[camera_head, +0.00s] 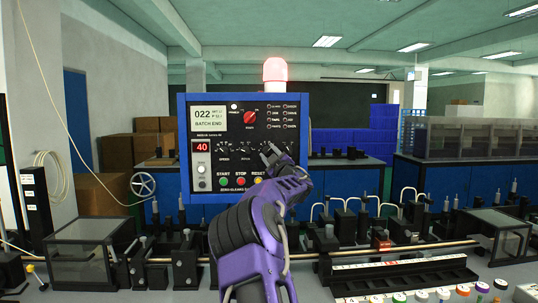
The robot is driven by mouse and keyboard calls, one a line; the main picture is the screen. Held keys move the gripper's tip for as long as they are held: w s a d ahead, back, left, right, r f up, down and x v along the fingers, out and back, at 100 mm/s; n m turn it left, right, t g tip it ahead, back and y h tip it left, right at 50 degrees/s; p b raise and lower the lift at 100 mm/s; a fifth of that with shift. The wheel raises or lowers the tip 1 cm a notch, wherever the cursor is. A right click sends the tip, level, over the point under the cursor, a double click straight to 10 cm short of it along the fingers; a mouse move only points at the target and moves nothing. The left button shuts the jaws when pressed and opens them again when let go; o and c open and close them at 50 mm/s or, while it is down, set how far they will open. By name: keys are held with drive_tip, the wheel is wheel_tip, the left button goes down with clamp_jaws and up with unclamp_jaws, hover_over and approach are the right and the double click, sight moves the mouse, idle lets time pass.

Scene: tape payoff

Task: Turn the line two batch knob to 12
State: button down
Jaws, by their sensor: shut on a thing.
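A blue-framed control panel (186,180) stands upright in the middle of the view. My purple arm reaches up to its right half. My gripper (268,152) is at the panel face, shut on a small knob that its fingers mostly hide. Two black dial knobs, one at the left (223,146) and one in the middle (243,148), sit in the same row, left of my gripper. A red selector knob (250,118) is above them. The dial labels and the held knob's setting are too small to read.
The panel has a white display (202,118) reading 022 and BATCH END, and a red display (201,147) reading 40. Green, red and yellow buttons line its bottom. A red beacon (275,70) glows on top. A metal rail (170,260) with black fixtures crosses in front.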

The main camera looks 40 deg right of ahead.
drive_tip(key=shift+c, duration=2.1)
unclamp_jaws()
drive_tip(key=b+v, duration=0.3)
drive_tip(key=v, duration=1.4)
drive_tip(key=shift+s, duration=0.2)
drive_tip(key=shift+w+a, duration=0.1)
drive_tip(key=shift+a, duration=0.05)
